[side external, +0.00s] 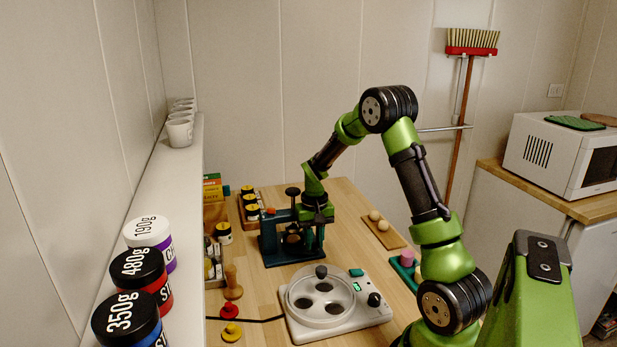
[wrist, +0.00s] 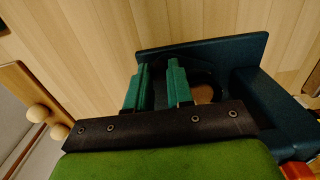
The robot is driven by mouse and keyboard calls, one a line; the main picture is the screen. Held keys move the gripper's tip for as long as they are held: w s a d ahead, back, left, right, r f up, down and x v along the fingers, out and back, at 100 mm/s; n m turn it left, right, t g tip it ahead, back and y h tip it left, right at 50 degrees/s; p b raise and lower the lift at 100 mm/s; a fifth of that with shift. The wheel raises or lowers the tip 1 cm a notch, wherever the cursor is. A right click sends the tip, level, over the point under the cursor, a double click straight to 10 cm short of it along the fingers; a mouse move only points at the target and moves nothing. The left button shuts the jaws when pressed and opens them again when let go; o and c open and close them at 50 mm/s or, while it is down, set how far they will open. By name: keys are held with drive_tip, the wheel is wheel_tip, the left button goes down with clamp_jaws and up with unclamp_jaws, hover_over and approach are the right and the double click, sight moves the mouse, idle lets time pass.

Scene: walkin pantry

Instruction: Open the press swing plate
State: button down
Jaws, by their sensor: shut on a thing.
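The dark blue-green press (side external: 270,243) stands on the wooden worktop, with a black knob on top and a dark round part inside its frame. My gripper (side external: 311,223) is at the press's right side, pointing down. In the wrist view, the two green fingers (wrist: 158,90) are close together with a dark part between them, beside the press body (wrist: 215,48). They are shut on this part, which I take to be the swing plate (wrist: 158,97); its outline is mostly hidden by the fingers and the black gripper bar.
A white device with a clear round lid (side external: 340,318) stands in front of the press. A board with pale balls (side external: 383,233) lies to the right. Jars and a rack (side external: 247,205) are at the left. Bare worktop lies between the press and board.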

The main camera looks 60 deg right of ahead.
drive_tip(key=shift+s+d, duration=0.1)
drive_tip(key=shift+s+d+n, duration=0.8)
drive_tip(key=shift+d+n, duration=0.05)
drive_tip(key=shift+n, duration=0.35)
drive_tip(key=shift+s+d+n, duration=0.55)
drive_tip(key=shift+d+n, duration=0.3)
drive_tip(key=shift+n, duration=0.15)
drive_tip(key=shift+s+d+n, duration=0.35)
drive_tip(key=shift+d+n, duration=0.5)
drive_tip(key=shift+n, duration=0.15)
drive_tip(key=shift+s+d+n, duration=0.15)
drive_tip(key=shift+d+n, duration=0.45)
drive_tip(key=shift+s+d+n, duration=0.15)
drive_tip(key=shift+d+n, duration=0.45)
drive_tip(key=shift+w+d+n, duration=0.1)
drive_tip(key=shift+d+n, duration=1.8)
drive_tip(key=shift+d, duration=0.05)
drive_tip(key=shift+w+d+n, duration=0.3)
drive_tip(key=shift+d+n, duration=0.6)
drive_tip(key=shift+w+d+n, duration=0.45)
drive_tip(key=shift+d+n, duration=0.4)
drive_tip(key=shift+n, duration=0.15)
drive_tip(key=shift+r, duration=0.1)
